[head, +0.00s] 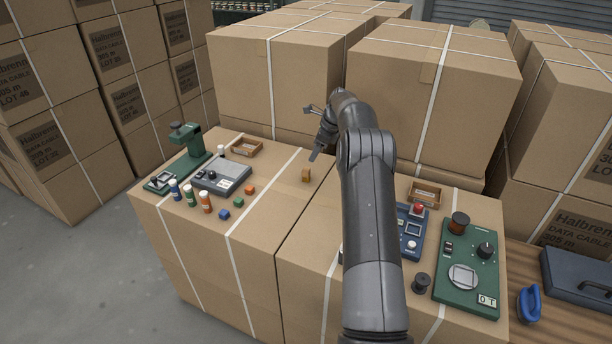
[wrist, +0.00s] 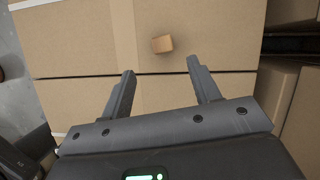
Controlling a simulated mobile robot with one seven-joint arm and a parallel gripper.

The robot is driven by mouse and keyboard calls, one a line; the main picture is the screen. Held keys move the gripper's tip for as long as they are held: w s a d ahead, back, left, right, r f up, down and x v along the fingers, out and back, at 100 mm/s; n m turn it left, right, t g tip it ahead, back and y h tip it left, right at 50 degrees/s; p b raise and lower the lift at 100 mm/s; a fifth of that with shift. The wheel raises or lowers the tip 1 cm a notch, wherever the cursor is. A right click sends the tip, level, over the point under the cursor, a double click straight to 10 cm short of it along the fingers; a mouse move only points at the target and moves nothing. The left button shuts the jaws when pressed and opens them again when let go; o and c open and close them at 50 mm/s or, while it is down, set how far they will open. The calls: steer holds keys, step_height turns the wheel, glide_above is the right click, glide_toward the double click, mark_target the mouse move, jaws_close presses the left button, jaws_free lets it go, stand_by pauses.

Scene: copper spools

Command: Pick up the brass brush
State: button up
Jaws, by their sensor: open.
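I cannot make out anything that is clearly the brass brush. A small brown-orange block (head: 306,175) stands alone on the cardboard box top, left of my arm in the head view. What appears to be the same block shows in the wrist view (wrist: 162,44), beyond the fingertips and roughly midway between them. I cannot tell whether it is the brush. My gripper (head: 313,132) is open and empty, with its fingers spread wide; in the wrist view (wrist: 160,67) nothing lies between them. My arm hides part of the box top on the right.
Left are a green press (head: 190,140), a grey scale (head: 222,179), several small bottles, coloured cubes and a wooden tray (head: 246,147). Right are a blue control box (head: 412,228), a green panel (head: 468,268) and another tray (head: 425,193). Tall cartons (head: 430,90) stand behind.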

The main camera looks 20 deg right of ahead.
mark_target(307, 169)
steer(key=x, duration=1.1)
steer(key=shift+d+f, duration=0.1)
steer(key=shift+d, duration=0.1)
steer(key=c, duration=1.1)
